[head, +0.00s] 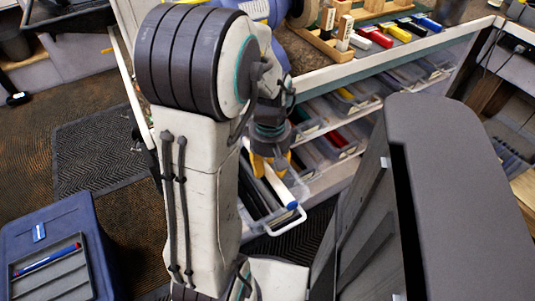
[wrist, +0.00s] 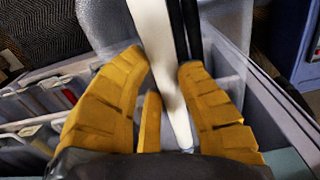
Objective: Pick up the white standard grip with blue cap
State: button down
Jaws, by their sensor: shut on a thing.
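The white grip with a blue cap (head: 277,188) slants down over an open clear bin in the head view. Its blue cap end is at the lower right. My gripper (head: 270,162) has yellow fingers and is shut on the grip near its upper end. In the wrist view the white grip (wrist: 156,45) runs between the yellow fingers of my gripper (wrist: 160,80). Its blue cap is out of that view. Black grips (wrist: 190,30) lie right beside it.
The pulled-out clear bin (head: 258,228) holds dark grips. More drawers with grips (head: 335,140) fill the shelf. Coloured grips (head: 375,37) lie on the bench above. A blue case (head: 50,215) with a tray holding a blue-and-red item stands at lower left. A dark grey panel (head: 455,200) blocks the right.

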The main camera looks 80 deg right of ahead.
jog(key=s+a, duration=0.3)
jog(key=a, duration=0.8)
jog(key=shift+s, duration=0.2)
jog(key=shift+a, duration=0.1)
jog(key=shift+r, duration=0.1)
notch_tip(320, 180, up, 5)
jog(key=p, duration=0.4)
jog(key=shift+a, duration=0.1)
